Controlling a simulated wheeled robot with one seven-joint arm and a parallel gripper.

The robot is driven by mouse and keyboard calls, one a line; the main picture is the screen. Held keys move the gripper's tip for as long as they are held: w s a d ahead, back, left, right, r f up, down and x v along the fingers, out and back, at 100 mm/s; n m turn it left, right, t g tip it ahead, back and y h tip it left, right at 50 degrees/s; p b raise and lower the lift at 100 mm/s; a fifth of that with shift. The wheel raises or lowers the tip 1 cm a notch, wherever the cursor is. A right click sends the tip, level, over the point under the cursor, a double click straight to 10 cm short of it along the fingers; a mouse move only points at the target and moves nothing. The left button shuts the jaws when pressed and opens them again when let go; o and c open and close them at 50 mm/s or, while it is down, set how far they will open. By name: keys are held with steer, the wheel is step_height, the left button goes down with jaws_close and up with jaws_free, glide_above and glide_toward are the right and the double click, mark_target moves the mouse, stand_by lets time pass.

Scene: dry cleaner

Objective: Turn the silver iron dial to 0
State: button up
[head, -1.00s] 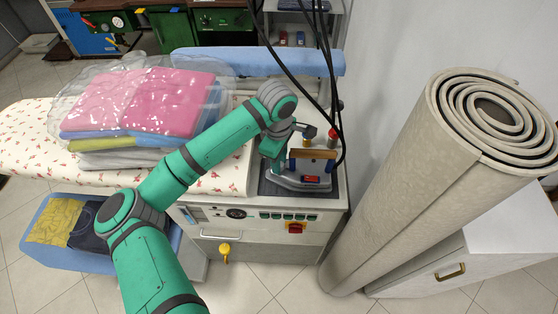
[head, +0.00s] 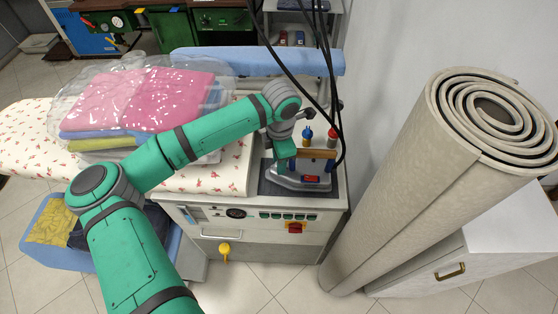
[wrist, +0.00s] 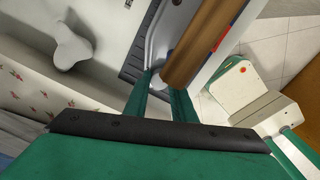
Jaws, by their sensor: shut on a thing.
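The silver iron (head: 296,182) sits on a dark rest pad (head: 268,189) at the right end of the ironing station, with its brown wooden handle (head: 315,154) on top. My gripper (head: 284,160) reaches down at the iron's left side, by the handle. In the wrist view, my gripper (wrist: 163,84) has its two green fingers closed around a small pale rounded part, the dial (wrist: 158,79), beside the wooden handle (wrist: 196,42). Most of the dial lies between the fingers, so its marks and setting cannot be read.
A blue-topped bottle (head: 307,137) and a red-topped bottle (head: 331,139) stand behind the iron. Black cables (head: 328,75) hang close to my wrist. A rolled carpet (head: 430,170) leans at right. Bagged folded clothes (head: 150,95) lie on the flowered board at left.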

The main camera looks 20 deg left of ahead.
steer(key=shift+n, duration=0.4)
steer(key=o, duration=1.1)
steer(key=shift+c, duration=0.2)
step_height(320, 180, up, 11)
steer(key=shift+s+d, duration=0.2)
